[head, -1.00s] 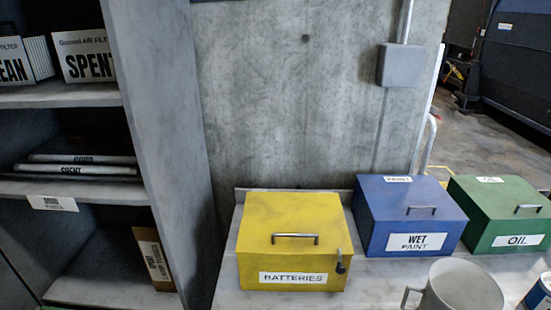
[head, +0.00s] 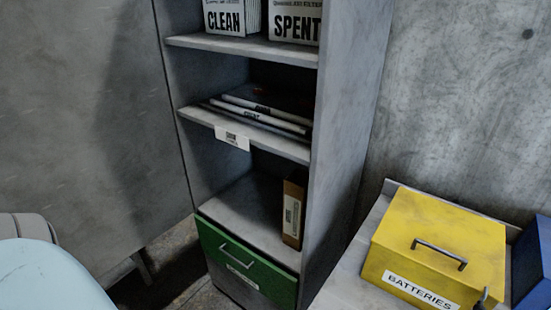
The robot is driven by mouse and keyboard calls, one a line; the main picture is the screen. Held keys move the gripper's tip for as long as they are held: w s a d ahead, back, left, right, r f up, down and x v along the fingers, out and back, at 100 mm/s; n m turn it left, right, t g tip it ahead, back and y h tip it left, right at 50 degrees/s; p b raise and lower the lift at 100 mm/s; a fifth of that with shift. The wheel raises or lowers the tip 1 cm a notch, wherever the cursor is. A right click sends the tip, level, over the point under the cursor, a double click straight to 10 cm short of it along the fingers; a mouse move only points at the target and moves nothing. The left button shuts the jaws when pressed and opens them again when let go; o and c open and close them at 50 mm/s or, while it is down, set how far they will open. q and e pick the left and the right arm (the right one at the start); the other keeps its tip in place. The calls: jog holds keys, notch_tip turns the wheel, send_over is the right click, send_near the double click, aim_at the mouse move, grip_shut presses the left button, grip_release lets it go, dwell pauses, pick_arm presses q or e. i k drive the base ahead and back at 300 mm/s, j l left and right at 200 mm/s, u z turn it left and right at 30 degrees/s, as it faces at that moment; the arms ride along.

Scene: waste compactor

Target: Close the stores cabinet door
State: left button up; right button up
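The stores cabinet (head: 345,150) stands in the middle of the head view with its front open and its shelves showing. A large flat grey panel (head: 80,110) runs left from the cabinet's left front edge. It looks like the cabinet door, swung wide open; its far left edge is out of the picture, and I see no handle on it. Neither of my grippers is in view. A pale rounded part at the bottom left looks like my own arm, and it covers the panel's lower left.
The shelves hold CLEAN (head: 225,17) and SPENT (head: 295,22) filter boxes, flat packs (head: 262,115) and a brown box (head: 293,210). A green drawer (head: 245,262) sits at the bottom. A bench with a yellow BATTERIES box (head: 440,245) and a blue box (head: 535,260) stands at right.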

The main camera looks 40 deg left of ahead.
aim_at(90, 146)
jog(key=u, duration=0.4)
jog(key=j+u, duration=0.9)
jog(key=i+j, duration=0.05)
